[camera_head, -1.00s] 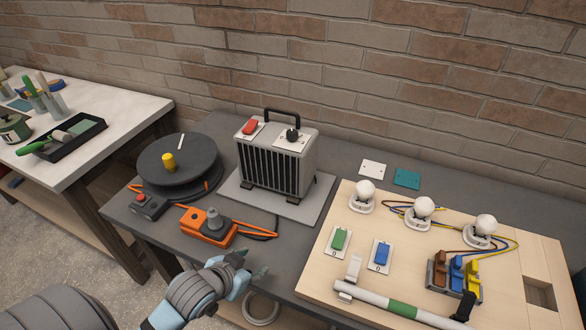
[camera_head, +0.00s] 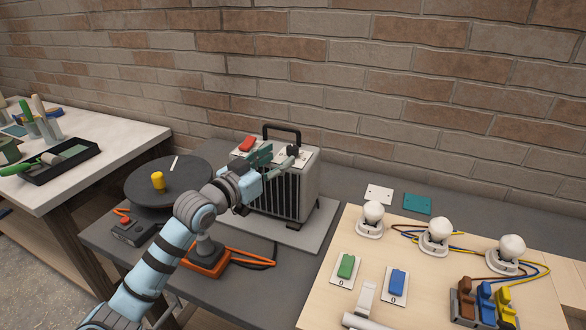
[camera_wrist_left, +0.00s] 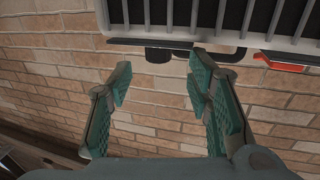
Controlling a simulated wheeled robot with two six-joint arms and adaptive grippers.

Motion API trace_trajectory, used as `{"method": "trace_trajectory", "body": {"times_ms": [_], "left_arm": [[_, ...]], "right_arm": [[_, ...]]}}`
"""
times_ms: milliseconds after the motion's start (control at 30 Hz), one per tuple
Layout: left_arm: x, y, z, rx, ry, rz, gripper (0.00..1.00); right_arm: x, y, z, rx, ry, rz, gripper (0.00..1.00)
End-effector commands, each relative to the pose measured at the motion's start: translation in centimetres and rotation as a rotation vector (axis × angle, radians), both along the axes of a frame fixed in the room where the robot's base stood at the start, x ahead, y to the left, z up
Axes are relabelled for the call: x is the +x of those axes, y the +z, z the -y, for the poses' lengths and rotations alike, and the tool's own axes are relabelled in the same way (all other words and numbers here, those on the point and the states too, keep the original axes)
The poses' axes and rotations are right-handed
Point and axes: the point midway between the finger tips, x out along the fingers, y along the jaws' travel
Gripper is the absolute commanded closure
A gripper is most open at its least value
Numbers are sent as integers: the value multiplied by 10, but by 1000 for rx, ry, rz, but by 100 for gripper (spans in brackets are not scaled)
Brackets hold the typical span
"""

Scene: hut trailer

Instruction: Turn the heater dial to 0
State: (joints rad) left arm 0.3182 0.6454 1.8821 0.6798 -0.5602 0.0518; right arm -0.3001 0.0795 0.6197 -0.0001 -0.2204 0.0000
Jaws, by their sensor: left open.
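The heater (camera_head: 309,185) is a pale box with a black front grille and a black top handle. Its black dial (camera_head: 292,150) is on the right of the top face, and a red switch (camera_head: 247,144) is on the left. My left gripper (camera_head: 276,157) is open and empty at the heater's top front edge, close to the dial. In the left wrist view the heater's grille (camera_wrist_left: 233,20) is at the top, with the red switch (camera_wrist_left: 282,62) at right. A dark knob, apparently the dial (camera_wrist_left: 158,55), shows beyond the open fingers (camera_wrist_left: 160,82). The dial's number marks are unreadable.
A cable reel (camera_head: 140,180) with a yellow knob stands left of the heater. An orange device (camera_head: 205,262) sits below my left arm. A wooden board (camera_head: 325,290) with bulbs and switches fills the right. The brick wall is behind.

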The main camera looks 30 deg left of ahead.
Motion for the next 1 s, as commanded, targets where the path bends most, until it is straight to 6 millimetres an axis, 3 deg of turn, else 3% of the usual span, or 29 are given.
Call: {"method": "trace_trajectory", "body": {"times_ms": [33,300,667,933,1000], "left_arm": [[10,-3,4,-5,-5,7,54],[56,1,12,-2,-2,3,54],[64,3,14,2,-3,0,54],[64,3,13,1,-3,0,97],[64,3,13,1,-3,0,100]], "right_arm": [[0,-13,0,0,0,0,100],[0,-32,1,-1,1,0,100],[0,-33,1,-1,0,1,100],[0,-33,1,-1,0,1,100],[0,-33,1,-1,0,1,100]]}}
